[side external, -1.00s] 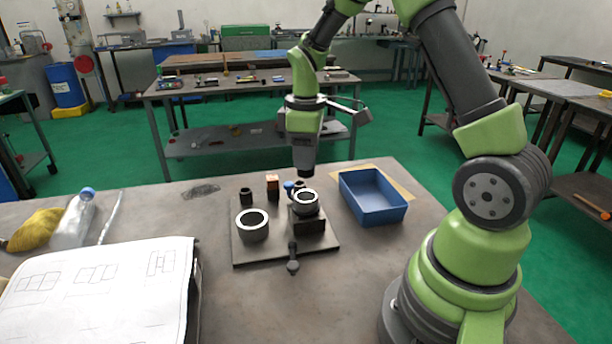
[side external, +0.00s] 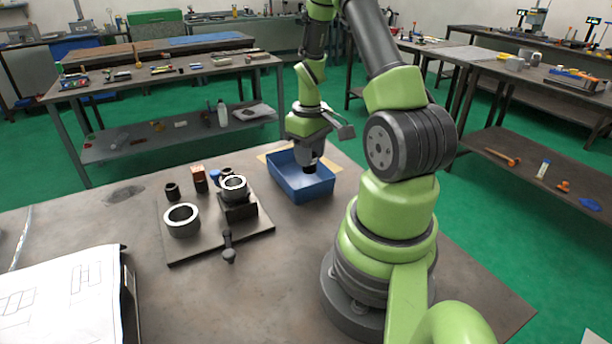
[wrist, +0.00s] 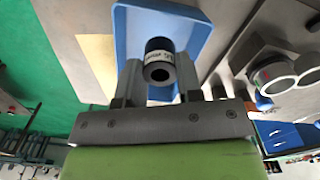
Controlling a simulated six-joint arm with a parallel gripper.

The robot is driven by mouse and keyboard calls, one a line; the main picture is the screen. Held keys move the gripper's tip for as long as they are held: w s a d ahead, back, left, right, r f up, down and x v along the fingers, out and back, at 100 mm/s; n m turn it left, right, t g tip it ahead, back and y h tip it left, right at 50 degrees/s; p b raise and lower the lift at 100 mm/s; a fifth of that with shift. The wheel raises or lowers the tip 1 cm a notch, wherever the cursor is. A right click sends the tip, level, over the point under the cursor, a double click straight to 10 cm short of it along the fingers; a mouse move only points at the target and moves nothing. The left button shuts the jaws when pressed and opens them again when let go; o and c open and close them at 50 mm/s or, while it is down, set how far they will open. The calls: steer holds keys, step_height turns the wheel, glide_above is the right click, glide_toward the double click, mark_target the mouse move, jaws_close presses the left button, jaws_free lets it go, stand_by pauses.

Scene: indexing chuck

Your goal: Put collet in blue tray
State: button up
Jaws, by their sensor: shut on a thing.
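My gripper (side external: 311,160) is over the blue tray (side external: 316,190) in the side view, its end low, around the level of the tray's rim. In the wrist view my gripper (wrist: 160,82) has its two fingers on either side of a dark, hollow, cylindrical collet (wrist: 158,52) with a light printed band. The gripper is shut on it. The blue tray (wrist: 128,35) lies beyond the collet in the wrist view. Whether the collet touches the tray floor cannot be told. In the side view the collet is hard to make out against the gripper.
Left of the tray, a plate (side external: 190,252) carries a chuck with a bright ring (side external: 234,187), a loose metal ring (side external: 182,219), a small dark cylinder (side external: 172,191), a copper-topped block (side external: 199,174) and a handle (side external: 229,247). Paper drawings (side external: 65,295) lie front left.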

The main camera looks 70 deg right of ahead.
steer(key=shift+f, duration=2.85)
steer(key=shift+f, duration=0.1)
steer(key=o, duration=0.7)
step_height(320, 180, up, 12)
steer(key=w+a+r+t, duration=0.3)
steer(key=w+a+r, duration=0.1)
steer(key=a+r, duration=0.75)
steer(key=s+a+r+t, duration=0.1)
steer(key=s+a, duration=0.1)
steer(key=a, duration=0.2)
steer(key=s+a+r+t+y, duration=0.1)
steer(key=s+a+r, duration=0.1)
steer(key=a, duration=0.3)
steer(key=s+a+r+t+y, duration=0.1)
steer(key=s+a+r+t, duration=0.1)
steer(key=s+a, duration=0.1)
steer(key=shift+s+a, duration=0.1)
steer(key=shift+a, duration=0.65)
